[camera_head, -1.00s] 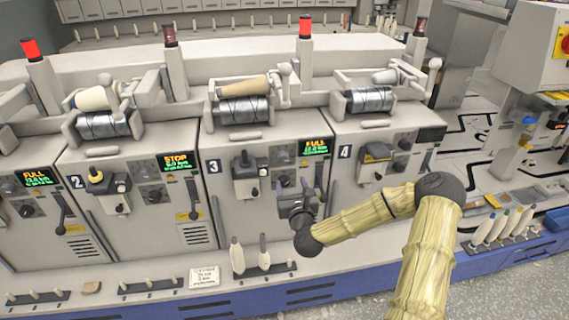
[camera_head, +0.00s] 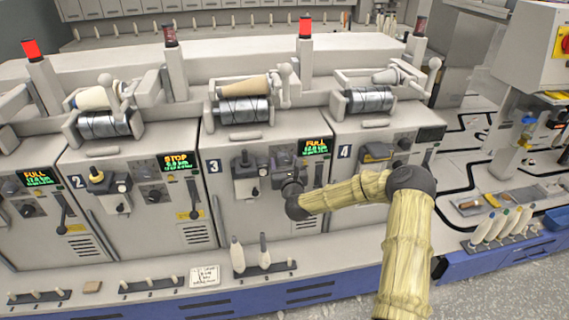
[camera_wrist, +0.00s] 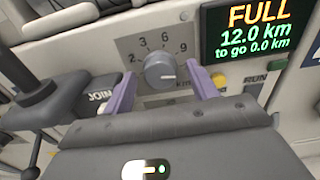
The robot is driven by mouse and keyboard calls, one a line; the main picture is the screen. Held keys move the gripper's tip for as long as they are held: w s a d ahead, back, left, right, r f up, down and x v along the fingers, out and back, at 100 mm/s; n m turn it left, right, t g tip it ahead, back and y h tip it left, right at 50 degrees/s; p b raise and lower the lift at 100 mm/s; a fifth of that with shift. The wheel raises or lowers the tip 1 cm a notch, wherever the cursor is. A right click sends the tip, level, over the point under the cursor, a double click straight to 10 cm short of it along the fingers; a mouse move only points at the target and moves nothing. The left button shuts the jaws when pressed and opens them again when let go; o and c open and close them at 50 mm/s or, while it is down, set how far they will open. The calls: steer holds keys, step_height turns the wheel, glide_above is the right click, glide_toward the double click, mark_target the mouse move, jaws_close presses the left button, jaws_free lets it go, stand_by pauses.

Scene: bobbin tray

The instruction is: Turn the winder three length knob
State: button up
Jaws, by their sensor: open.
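Winder three (camera_head: 232,205) stands in the middle of the row in the head view, marked 3. Its grey round length knob (camera_wrist: 159,70) shows in the wrist view, on a dial plate (camera_wrist: 139,50) with the figures 2, 3, 6 and 9. The knob's white mark points right and slightly down. My gripper (camera_wrist: 161,88) is open, its purple fingers on the left and right of the knob with a gap visible on each side. No contact shows. In the head view my gripper (camera_head: 291,180) is at the front panel, and my wrist partly hides it.
Winder three's display (camera_wrist: 254,32) reads FULL, 12.0 km, to go 0.0 km. A yellow button (camera_wrist: 219,80) sits right of the knob, and a dark JOIN unit (camera_wrist: 48,98) sits left. Winder four (camera_head: 372,180) stands to the right. Bobbins (camera_head: 250,255) stand on the ledge below.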

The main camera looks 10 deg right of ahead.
steer(key=c, duration=1)
